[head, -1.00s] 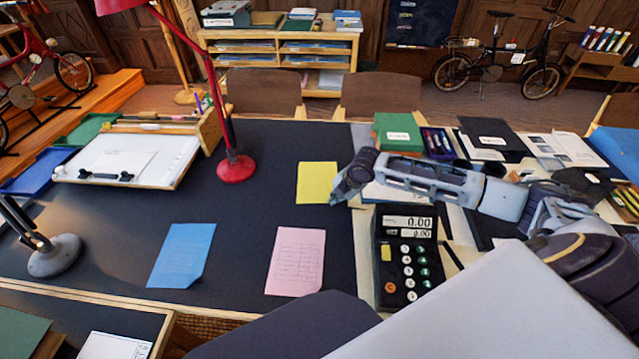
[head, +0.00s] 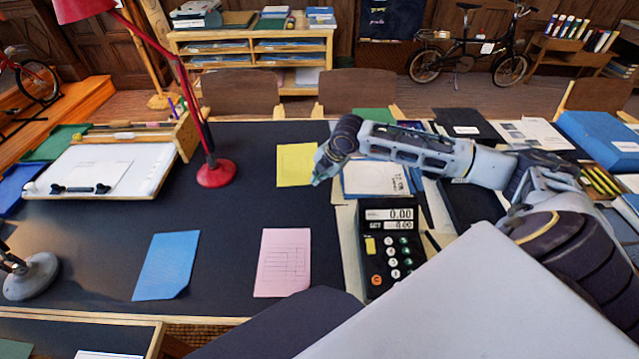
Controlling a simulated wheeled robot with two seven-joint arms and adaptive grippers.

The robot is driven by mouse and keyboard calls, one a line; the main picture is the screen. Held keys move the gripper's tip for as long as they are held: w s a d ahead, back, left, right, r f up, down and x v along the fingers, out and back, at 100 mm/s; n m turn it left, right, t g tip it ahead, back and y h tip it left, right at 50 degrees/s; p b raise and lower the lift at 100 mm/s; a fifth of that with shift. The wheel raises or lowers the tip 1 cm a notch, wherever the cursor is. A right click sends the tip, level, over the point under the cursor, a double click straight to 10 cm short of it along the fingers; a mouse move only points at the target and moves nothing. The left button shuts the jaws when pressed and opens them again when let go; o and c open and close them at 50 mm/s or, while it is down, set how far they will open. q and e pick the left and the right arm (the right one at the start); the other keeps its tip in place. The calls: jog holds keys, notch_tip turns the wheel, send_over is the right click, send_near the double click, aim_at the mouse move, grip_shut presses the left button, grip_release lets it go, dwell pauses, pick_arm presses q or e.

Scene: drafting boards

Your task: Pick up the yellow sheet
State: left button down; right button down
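The yellow sheet (head: 294,165) lies flat on the dark desk top, behind the pink sheet and right of the red lamp. My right arm reaches in from the right, and its gripper (head: 319,178) is at the sheet's right edge, overlapping it in the picture. I cannot tell whether it touches the sheet. The fingers are small and point down, so their opening is not clear. My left gripper is not in view.
A pink sheet (head: 283,262) and a blue sheet (head: 166,265) lie nearer on the desk. A red lamp (head: 216,173) stands left of the yellow sheet, beside a white drafting board (head: 120,168). A black calculator (head: 389,248) and papers crowd the right side.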

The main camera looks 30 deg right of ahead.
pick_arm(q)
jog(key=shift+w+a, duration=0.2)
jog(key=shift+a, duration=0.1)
pick_arm(e)
jog(key=shift+r, duration=0.55)
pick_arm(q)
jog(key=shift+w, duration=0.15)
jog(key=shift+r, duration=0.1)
